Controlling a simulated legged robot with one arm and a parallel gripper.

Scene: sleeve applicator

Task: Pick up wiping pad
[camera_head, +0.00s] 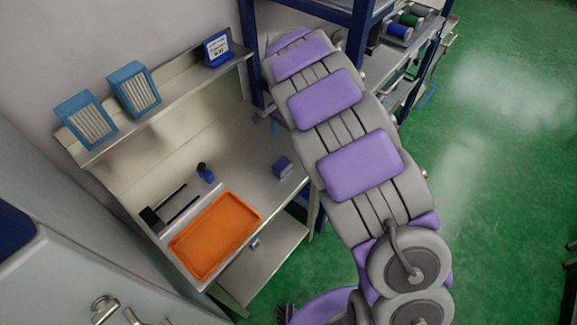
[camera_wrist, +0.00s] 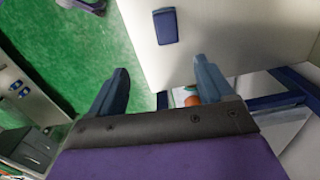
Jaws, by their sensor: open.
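A small dark blue block, which appears to be the wiping pad (camera_head: 283,167), rests on the right part of the metal worktable. It also shows near the top of the wrist view (camera_wrist: 166,25), on the pale tabletop. My gripper (camera_wrist: 160,85) is open in the wrist view, with its two blue-grey fingers apart and nothing between them. The pad lies beyond the fingertips, in line with the gap and clear of both fingers. In the head view, my arm hides the gripper.
An orange tray (camera_head: 215,236) sits at the table's front, with a black-handled tool (camera_head: 170,209) and small dark bottle (camera_head: 205,173) nearby. A shelf (camera_head: 150,112) above holds blue boxes. A blue-framed rack (camera_head: 360,40) stands behind my arm. The green floor (camera_head: 500,170) at right is open.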

